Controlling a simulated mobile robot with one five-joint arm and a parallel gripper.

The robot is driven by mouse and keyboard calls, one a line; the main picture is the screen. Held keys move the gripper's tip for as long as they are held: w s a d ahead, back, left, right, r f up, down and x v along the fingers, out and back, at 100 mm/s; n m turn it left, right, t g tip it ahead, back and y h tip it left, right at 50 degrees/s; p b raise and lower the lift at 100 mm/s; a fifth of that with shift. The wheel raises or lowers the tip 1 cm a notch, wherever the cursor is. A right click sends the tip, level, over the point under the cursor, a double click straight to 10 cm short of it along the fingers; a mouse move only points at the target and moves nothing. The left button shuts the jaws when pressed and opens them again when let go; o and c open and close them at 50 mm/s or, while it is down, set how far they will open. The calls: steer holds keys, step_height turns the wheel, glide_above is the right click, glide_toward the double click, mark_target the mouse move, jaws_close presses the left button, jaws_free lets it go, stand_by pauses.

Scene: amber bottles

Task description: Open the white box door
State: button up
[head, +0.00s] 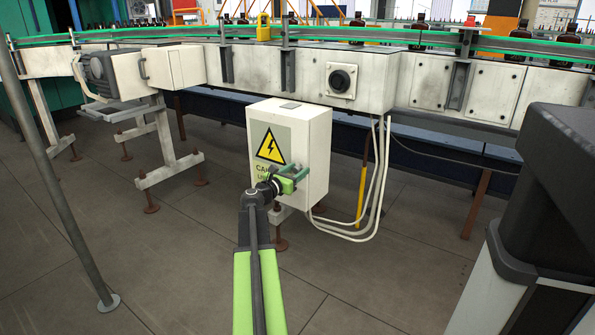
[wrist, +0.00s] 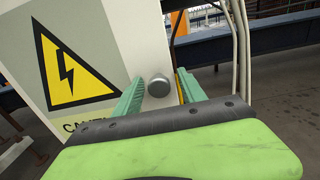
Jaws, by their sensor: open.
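The white box (head: 315,140) hangs below the conveyor and bears a yellow warning triangle with a lightning bolt (head: 270,147). Its door looks shut in the head view. My gripper (head: 300,171) is at the door's right side, in front of the box. In the wrist view the green fingers (wrist: 163,92) are open, one on each side of a round grey knob (wrist: 158,86) on the door. The fingers look apart from the knob, with nothing gripped. The warning triangle also shows at the left of the wrist view (wrist: 72,72). The door's lower part is hidden behind my gripper.
White cables (head: 376,190) and a yellow post (head: 361,197) are just right of the box. A conveyor (head: 440,85) with amber bottles (head: 418,28) runs above. A grey pole (head: 55,170) stands at the left. The floor (head: 190,240) in front is clear.

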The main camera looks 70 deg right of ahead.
jaws_close()
steer(key=shift+s, duration=0.2)
stand_by(1.1)
